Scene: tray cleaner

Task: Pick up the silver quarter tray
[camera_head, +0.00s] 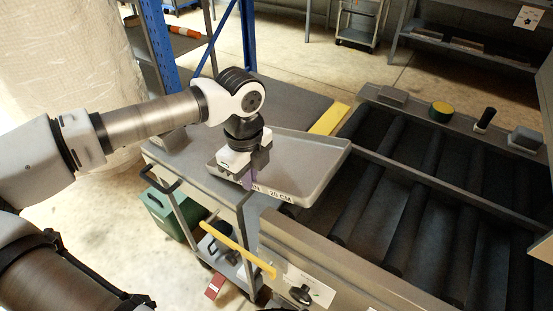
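The silver quarter tray (305,162) is a shallow grey tray with a raised rim. It lies across the cart top and the near left end of the roller conveyor. A label with "CM" lettering shows on its front edge. My gripper (249,183) points down at the tray's front left edge, with a purple piece beside the fingers. The fingertips overlap the rim in this view. I cannot tell whether they are closed on it.
A roller conveyor (408,190) fills the right side, with a yellow-green round item (441,111) and small blocks on its far ledge. A blue rack post (160,45) rises behind.

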